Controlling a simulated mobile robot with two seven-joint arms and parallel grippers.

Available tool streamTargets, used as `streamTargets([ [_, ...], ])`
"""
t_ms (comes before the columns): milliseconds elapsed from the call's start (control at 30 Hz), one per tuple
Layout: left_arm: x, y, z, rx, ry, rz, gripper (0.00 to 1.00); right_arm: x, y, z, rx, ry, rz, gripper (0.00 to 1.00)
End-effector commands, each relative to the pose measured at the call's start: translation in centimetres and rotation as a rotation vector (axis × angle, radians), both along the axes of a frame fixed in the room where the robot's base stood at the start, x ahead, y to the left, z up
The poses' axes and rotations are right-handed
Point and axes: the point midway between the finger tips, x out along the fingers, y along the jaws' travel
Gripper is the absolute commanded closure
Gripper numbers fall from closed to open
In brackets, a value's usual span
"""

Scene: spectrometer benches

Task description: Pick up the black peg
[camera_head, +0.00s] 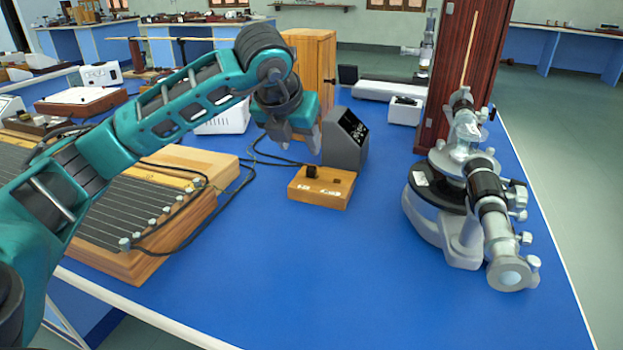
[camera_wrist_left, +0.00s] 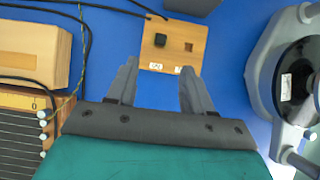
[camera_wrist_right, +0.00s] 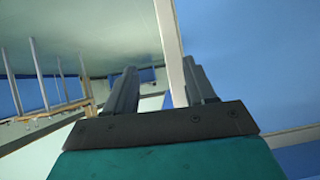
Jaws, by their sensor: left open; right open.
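The black peg (camera_head: 311,171) stands upright at the left part of a small wooden block (camera_head: 320,193) on the blue bench. A dark square spot, perhaps a hole, is to its right on the block. My left gripper (camera_head: 300,140) is open and empty, above and behind the block in the head view. In the left wrist view the peg (camera_wrist_left: 160,40) lies beyond the two spread fingertips (camera_wrist_left: 159,68), roughly in line with the gap between them. My right gripper (camera_wrist_right: 160,68) shows only in its own wrist view, open and empty, away from the peg.
A grey meter box (camera_head: 345,140) stands just behind the block. A spectrometer (camera_head: 462,190) is at the right. A wired wooden board (camera_head: 150,225) is at the left, with black cables running near the block. The blue bench in front (camera_head: 330,275) is clear.

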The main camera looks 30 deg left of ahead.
Motion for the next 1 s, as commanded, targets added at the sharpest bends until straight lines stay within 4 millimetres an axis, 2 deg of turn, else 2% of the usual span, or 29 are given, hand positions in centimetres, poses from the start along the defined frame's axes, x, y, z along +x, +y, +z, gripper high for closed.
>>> streamTargets([
  [33, 0.6, 0.1, -1.1, -0.002, 0.004, 0.002, 0.49, 0.0, -0.1, -0.4, -0.002, -0.001, 0.002, 0.45],
  [133, 1.5, 0.3, -2.7, -0.001, 0.004, 0.000, 0.49, 0.0, -0.2, -0.7, -0.006, -0.001, 0.003, 0.45],
  [433, 3.1, 0.7, -4.8, -0.001, 0.001, -0.001, 0.49, 0.0, -0.3, -1.2, -0.008, -0.001, 0.002, 0.45],
  [700, 5.3, 1.2, -7.9, -0.001, 0.002, -0.001, 0.49, 0.0, -0.3, -2.1, -0.007, 0.001, 0.000, 0.45],
  [1000, 5.7, 1.3, -8.3, 0.000, 0.000, -0.001, 0.49, 0.1, -0.1, -1.9, 0.002, 0.002, -0.004, 0.45],
])
